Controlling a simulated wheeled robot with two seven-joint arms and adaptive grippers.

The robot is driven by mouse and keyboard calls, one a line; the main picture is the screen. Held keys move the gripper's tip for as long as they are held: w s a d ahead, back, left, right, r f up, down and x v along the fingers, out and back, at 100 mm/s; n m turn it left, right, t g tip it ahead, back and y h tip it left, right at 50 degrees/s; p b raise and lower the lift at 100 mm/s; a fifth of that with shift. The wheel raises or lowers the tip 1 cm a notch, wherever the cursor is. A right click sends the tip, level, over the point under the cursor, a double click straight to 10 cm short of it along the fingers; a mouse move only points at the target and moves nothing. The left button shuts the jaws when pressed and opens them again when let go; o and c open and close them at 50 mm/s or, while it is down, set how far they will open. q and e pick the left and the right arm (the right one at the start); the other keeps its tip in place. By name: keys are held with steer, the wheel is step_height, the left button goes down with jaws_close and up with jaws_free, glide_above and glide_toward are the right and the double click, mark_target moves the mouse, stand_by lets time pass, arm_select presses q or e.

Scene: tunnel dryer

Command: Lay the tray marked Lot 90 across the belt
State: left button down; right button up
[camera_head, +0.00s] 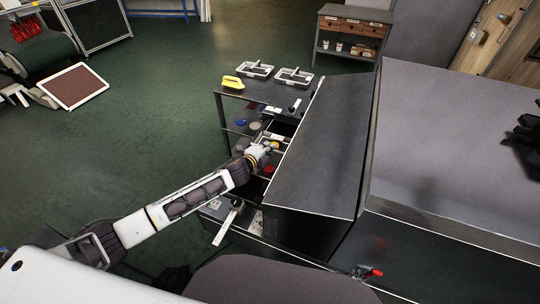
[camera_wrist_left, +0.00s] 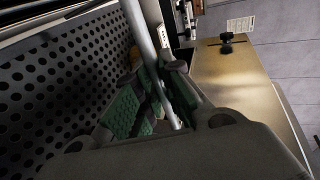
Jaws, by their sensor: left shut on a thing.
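My left gripper (camera_head: 262,153) reaches into the dark shelf unit in the head view, at a small pale-rimmed tray (camera_head: 284,138) with yellow and white bits in it. In the left wrist view the green-padded fingers (camera_wrist_left: 157,100) are shut on a pale grey bar (camera_wrist_left: 143,35), which appears to be the tray's rim. A dark perforated panel (camera_wrist_left: 60,75) lies left of the fingers. Two more pale-rimmed trays (camera_head: 256,70) (camera_head: 294,77) stand on the unit's top. No lot mark is readable. A dark shape at the right edge may be my right gripper (camera_head: 524,134); its fingers are unclear.
A large grey sloped housing (camera_head: 322,140) stands right of the shelf unit (camera_head: 262,91). A yellow object (camera_head: 233,82) sits on the unit's top left. A red-tipped handle (camera_head: 371,271) shows at the front. Green floor (camera_head: 160,120) is open on the left.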

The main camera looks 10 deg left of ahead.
mark_target(260, 173)
arm_select(q)
step_height(260, 173, down, 2)
steer(key=shift+d+f, duration=0.4)
steer(key=shift+f, duration=0.2)
steer(key=c, duration=1.6)
jaws_free()
steer(key=shift+s, duration=0.1)
steer(key=shift+o, duration=0.3)
steer(key=shift+s+a, duration=0.1)
steer(key=shift+s, duration=0.1)
steer(key=shift+v, duration=2.55)
steer(key=v, duration=0.3)
steer(key=shift+s, duration=0.15)
steer(key=shift+v, duration=1.55)
steer(key=shift+a, duration=0.1)
arm_select(e)
steer(key=shift+a+f, duration=0.1)
steer(key=shift+a, duration=0.45)
steer(key=shift+d, duration=0.85)
